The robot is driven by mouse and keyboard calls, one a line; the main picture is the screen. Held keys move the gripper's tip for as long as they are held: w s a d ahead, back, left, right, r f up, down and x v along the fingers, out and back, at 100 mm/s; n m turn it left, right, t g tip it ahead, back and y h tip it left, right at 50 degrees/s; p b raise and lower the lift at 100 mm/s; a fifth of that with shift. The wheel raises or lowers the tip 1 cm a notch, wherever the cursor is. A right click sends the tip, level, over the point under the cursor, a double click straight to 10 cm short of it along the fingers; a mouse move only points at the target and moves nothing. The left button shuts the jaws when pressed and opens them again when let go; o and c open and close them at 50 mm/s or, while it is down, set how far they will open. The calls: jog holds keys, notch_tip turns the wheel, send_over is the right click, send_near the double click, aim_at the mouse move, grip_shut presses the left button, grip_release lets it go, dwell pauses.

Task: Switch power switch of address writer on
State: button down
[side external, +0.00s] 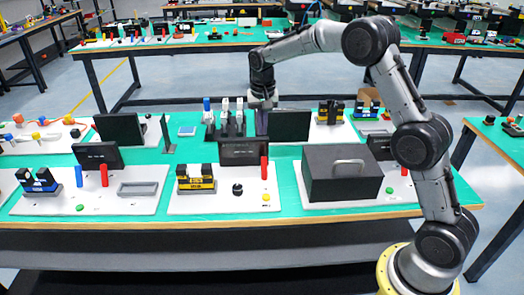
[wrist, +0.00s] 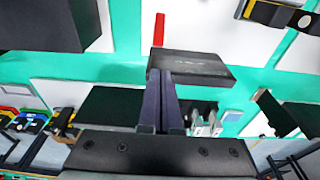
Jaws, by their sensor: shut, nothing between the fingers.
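No label that I can read marks the address writer, and I cannot tell which device or switch it is. My gripper (side external: 262,122) is at the back of the middle table in the side external view, pointing down. In the wrist view its dark fingers (wrist: 160,78) are together and empty. They overlap the edge of a black device with small unreadable lettering (wrist: 192,68); I cannot tell whether they touch it. A red upright piece (wrist: 159,29) is beyond that device. In the side external view a similar black lettered device (side external: 243,152) and red piece (side external: 264,168) stand at the front middle.
A black screen (side external: 289,125) stands just right of my gripper, and several upright pieces (side external: 224,118) stand just left. A black box with a grey handle (side external: 341,185) is at front right. Green table (side external: 290,200) shows between the white boards.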

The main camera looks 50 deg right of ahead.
aim_at(262, 159)
jog(key=f, duration=0.6)
jog(key=w+d+f, duration=0.1)
jog(key=f, duration=0.3)
jog(key=shift+s+a+r+t+h, duration=0.35)
jog(key=shift+a+r+t+h, duration=0.05)
jog(key=shift+t+h, duration=0.1)
dwell(0.8)
jog(key=shift+s+a+r+t+h, duration=0.25)
jog(key=shift+s+a+t+h, duration=0.2)
jog(key=shift+t+h, duration=0.15)
jog(key=shift+s+a+r, duration=0.2)
jog(key=shift+s+a, duration=0.6)
jog(key=shift+s+a+f, duration=0.1)
jog(key=shift+s+a, duration=0.6)
jog(key=shift+s, duration=0.05)
jog(key=shift+r, duration=0.2)
jog(key=shift+r, duration=0.65)
